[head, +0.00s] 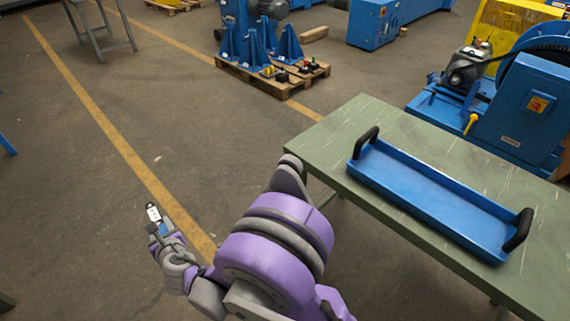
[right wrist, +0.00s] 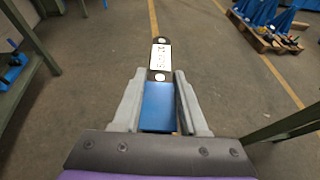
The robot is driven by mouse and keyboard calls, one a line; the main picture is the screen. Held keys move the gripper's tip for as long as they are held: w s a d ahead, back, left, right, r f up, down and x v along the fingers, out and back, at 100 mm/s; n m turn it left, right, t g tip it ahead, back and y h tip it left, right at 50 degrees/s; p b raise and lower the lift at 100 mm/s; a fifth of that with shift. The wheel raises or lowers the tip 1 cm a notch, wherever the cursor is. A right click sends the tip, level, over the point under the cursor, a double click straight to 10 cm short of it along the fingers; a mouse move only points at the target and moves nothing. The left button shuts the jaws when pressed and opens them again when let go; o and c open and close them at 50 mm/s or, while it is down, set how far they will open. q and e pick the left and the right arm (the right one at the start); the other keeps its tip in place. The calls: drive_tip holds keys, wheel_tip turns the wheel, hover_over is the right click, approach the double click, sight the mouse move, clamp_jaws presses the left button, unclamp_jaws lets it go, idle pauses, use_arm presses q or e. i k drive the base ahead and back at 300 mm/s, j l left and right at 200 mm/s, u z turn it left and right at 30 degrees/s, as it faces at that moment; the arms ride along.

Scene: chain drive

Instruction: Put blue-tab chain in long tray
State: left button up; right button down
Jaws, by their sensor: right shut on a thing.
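The long tray (head: 430,202) is blue with a black handle at each end, and looks empty. It lies on a green table at the right of the head view. My right gripper (head: 160,231) is over open floor, left of the table and well apart from the tray. It is shut on the blue tab (right wrist: 158,104) of the chain, which sits between its two fingers in the right wrist view. A white marked plate with dark rounded ends (right wrist: 160,58) sticks out beyond the tab. Any further length of chain is hidden. My left gripper is not in view.
The green table (head: 345,130) has bare room left of and behind the tray. A blue machine (head: 515,110) stands behind it at the right. A pallet (head: 290,83) with blue stands is on the floor farther back. The floor around my right gripper is clear.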

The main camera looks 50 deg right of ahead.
sight(426, 197)
drive_tip(key=i+l+z, duration=0.15)
drive_tip(key=z, duration=1.25)
drive_tip(key=i+z, duration=0.1)
drive_tip(key=z, duration=0.35)
drive_tip(key=i+z, duration=0.15)
drive_tip(key=z, duration=0.3)
drive_tip(key=j+z, duration=0.15)
drive_tip(key=z, duration=0.3)
drive_tip(key=i+j+z, duration=0.35)
drive_tip(key=j+z, duration=0.3)
drive_tip(key=i+j, duration=0.05)
